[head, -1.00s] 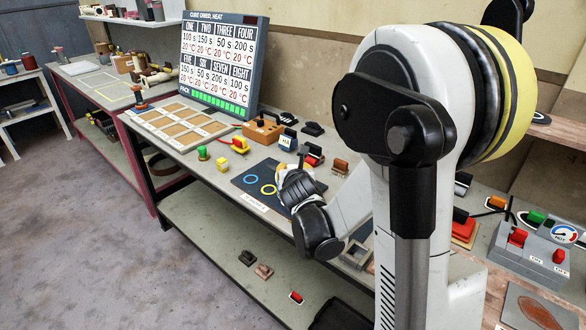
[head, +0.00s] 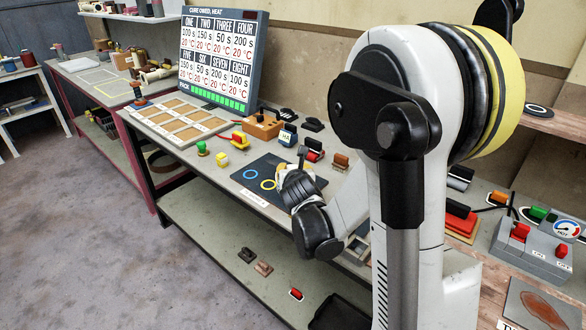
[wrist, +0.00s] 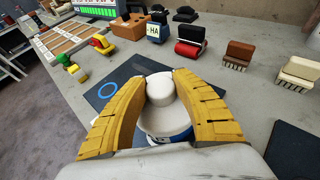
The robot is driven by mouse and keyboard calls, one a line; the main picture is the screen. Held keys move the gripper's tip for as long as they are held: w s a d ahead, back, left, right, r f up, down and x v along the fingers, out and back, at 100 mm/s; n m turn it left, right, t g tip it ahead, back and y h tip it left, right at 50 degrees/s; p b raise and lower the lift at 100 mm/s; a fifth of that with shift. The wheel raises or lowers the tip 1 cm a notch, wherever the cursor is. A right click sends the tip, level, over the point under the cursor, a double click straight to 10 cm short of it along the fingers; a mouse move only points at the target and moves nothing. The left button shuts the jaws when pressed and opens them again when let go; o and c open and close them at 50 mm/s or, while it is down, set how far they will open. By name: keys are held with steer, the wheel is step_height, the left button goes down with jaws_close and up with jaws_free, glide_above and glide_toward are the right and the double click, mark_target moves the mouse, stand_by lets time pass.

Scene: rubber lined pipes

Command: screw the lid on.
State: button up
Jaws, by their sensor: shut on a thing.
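In the wrist view my gripper (wrist: 158,82) has its two yellow fingers closed around a white lid with a round knob (wrist: 160,90). The lid's wider white body (wrist: 165,122) sits lower between the fingers, and a blue band shows beneath it. Whether the lid is seated on a jar, and its thread, are hidden by the fingers and my wrist. They are over a dark mat (wrist: 131,68) with a blue ring (wrist: 107,89). In the head view the mat (head: 262,167) also shows a yellow ring, and my wrist covers most of the held thing.
Behind the mat stand a block marked HA (wrist: 157,27), a red and black roller (wrist: 190,42), a brown brush (wrist: 237,54) and a pale brush (wrist: 299,72). Yellow and green pieces (wrist: 70,63) lie left. A control box (head: 533,245) stands right.

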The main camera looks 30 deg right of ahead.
steer(key=shift+f, duration=0.15)
steer(key=shift+a+g, duration=0.1)
steer(key=shift+g, duration=0.2)
steer(key=shift+w+a+m+g+h, duration=0.1)
steer(key=shift+m+g+h, duration=0.3)
steer(key=shift+m+h, duration=0.7)
steer(key=m+g+h, duration=0.3)
steer(key=m, duration=0.1)
steer(key=shift+w, duration=0.1)
steer(key=m+g+h, duration=0.2)
steer(key=m+g, duration=0.2)
steer(key=g, duration=0.1)
steer(key=shift+m+g+h, duration=0.3)
steer(key=shift+m+g, duration=0.6)
steer(key=shift+m, duration=0.1)
steer(key=shift+s, duration=0.2)
steer(key=shift+d, duration=0.2)
